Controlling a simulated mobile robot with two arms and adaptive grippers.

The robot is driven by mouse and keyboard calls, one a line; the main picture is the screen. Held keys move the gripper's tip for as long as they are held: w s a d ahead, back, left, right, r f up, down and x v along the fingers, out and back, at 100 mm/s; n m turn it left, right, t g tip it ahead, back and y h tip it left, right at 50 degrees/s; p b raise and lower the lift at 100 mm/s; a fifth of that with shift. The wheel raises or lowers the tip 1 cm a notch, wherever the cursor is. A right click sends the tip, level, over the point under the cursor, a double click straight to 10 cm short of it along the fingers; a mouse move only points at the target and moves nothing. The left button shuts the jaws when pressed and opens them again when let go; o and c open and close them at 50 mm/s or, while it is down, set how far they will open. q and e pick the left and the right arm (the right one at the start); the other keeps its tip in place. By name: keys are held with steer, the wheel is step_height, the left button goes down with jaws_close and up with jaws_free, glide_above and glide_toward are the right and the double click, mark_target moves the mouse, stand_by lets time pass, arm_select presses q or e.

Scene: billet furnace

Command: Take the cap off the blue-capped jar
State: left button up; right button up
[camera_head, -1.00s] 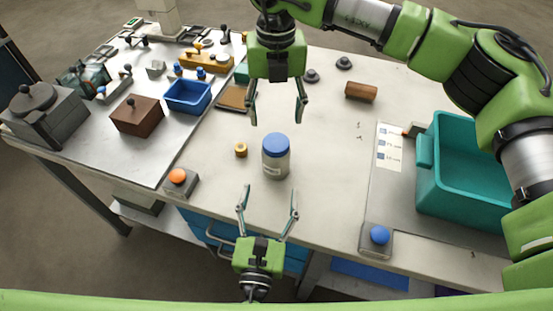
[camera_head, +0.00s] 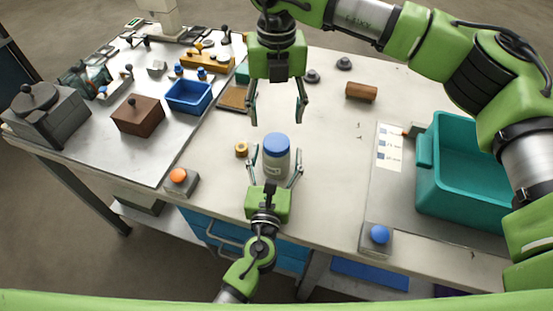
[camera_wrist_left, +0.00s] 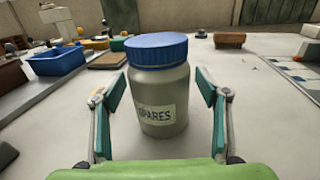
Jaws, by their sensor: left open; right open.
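The jar (camera_head: 276,163) stands upright on the pale table, with its blue cap (camera_head: 276,144) on top. In the left wrist view the jar (camera_wrist_left: 160,98) shows a label reading "SPARES", and the ribbed blue cap (camera_wrist_left: 156,48) sits on it. My left gripper (camera_head: 275,163) is open, its fingers on either side of the jar's body, with gaps visible in the left wrist view (camera_wrist_left: 160,110). My right gripper (camera_head: 278,118) is open and empty, pointing down above and behind the jar.
A small brass ring (camera_head: 241,149) lies left of the jar. An orange button box (camera_head: 180,181) and a blue button box (camera_head: 378,238) stand near the front edge. A teal bin (camera_head: 465,195) is at right, a blue tray (camera_head: 188,96) at left.

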mark_target(276, 142)
arm_select(q)
jaws_close()
arm_select(e)
steer(key=m, duration=1.7)
steer(key=shift+m, duration=0.4)
steer(key=shift+f, duration=4)
